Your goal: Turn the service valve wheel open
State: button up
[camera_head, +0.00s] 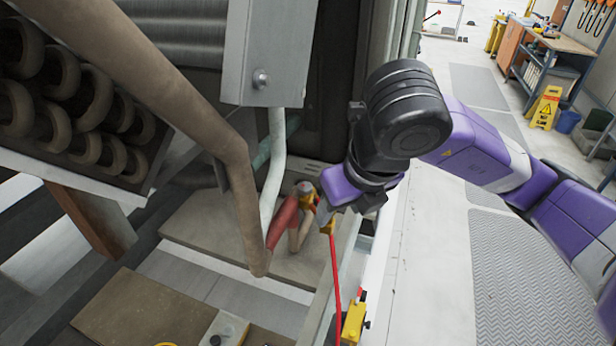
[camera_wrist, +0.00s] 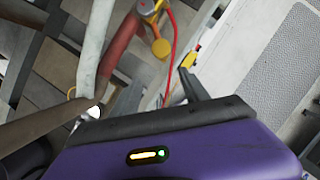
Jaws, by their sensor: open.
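A small brass valve fitting (camera_head: 304,189) sits at the end of a red pipe section (camera_head: 283,222), low inside the open unit. A round yellow part (camera_head: 327,228) hangs just below it; I cannot tell whether it is the valve wheel. In the wrist view the fitting (camera_wrist: 150,9) is at the top edge, with the round yellow part (camera_wrist: 161,48) below it. My gripper (camera_head: 352,205) is open beside the fitting, on its right, and partly hides that area. One dark finger shows in the wrist view (camera_wrist: 194,86). Nothing is seen between the fingers.
A thick brown insulated pipe (camera_head: 235,165) and a pale pipe (camera_head: 273,165) run down left of the valve. A thin red hose (camera_head: 336,275) hangs below it near a yellow fitting (camera_head: 353,322). A grey box (camera_head: 268,50) is above. Open floor lies to the right.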

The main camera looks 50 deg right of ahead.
jog(key=p, duration=0.3)
send_near(305, 187)
notch_tip(305, 187, down, 3)
jog(key=w+f, duration=0.1)
jog(key=w+d+f, duration=0.1)
jog(key=f, duration=0.1)
jog(key=shift+w+d, duration=0.1)
jog(key=shift+w, duration=0.15)
jog(key=shift+w+d+f, duration=0.15)
jog(key=shift+w+f, duration=0.1)
jog(key=shift+f, duration=0.45)
grip_shut()
